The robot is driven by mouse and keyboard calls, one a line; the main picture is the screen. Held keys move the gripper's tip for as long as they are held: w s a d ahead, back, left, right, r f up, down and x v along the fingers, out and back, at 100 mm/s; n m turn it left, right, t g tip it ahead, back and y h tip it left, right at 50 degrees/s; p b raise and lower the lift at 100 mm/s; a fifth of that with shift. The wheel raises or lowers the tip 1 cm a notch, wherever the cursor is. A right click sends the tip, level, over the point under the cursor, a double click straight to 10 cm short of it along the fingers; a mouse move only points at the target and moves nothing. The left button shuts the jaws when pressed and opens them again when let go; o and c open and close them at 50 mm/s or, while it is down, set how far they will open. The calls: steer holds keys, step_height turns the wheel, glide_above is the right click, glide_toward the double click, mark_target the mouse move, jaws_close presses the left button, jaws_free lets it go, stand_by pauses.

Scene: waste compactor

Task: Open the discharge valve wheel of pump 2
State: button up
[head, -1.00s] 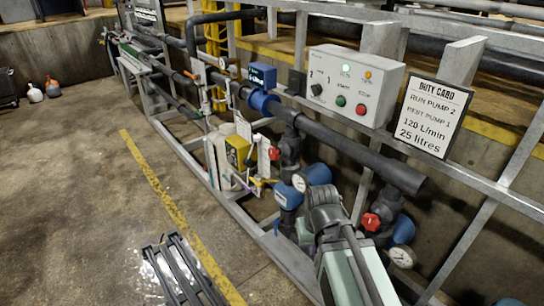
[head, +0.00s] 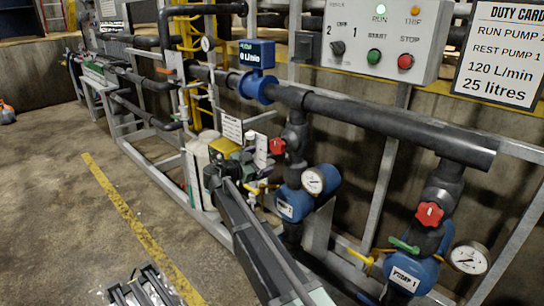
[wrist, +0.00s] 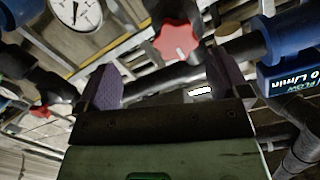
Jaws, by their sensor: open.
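Pump 2 (head: 287,207) is the blue pump left of the one labelled PUMP 1. A red valve wheel (head: 277,146) sits on the dark pipe above it. In the wrist view a red lobed wheel (wrist: 178,42), apparently the same one, shows beyond the jaws, between the two purple finger pads. My gripper (wrist: 160,68) is open and empty, apart from the wheel. In the head view my arm reaches up from the bottom and ends left of the wheel; the fingertips are not clear there.
Pump 1 (head: 405,278) has its own red wheel (head: 430,213). The thick horizontal pipe (head: 370,115) and blue flow meter (head: 257,54) are above. A control box (head: 380,40) shows a green RUN light.

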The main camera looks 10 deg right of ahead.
mark_target(276, 147)
steer(key=w+d+m, duration=0.1)
steer(key=w+d, duration=0.1)
steer(key=d, duration=0.1)
steer(key=w+d+r+m, duration=0.1)
steer(key=w+d, duration=0.1)
steer(key=d, duration=0.1)
steer(key=w+d+r+m+t, duration=0.1)
steer(key=w+d+m, duration=0.1)
steer(key=d, duration=0.1)
steer(key=shift+w+r+h, duration=0.2)
steer(key=shift+w+h, duration=0.1)
steer(key=shift+w, duration=0.05)
steer(key=shift+a, duration=0.1)
steer(key=c, duration=0.9)
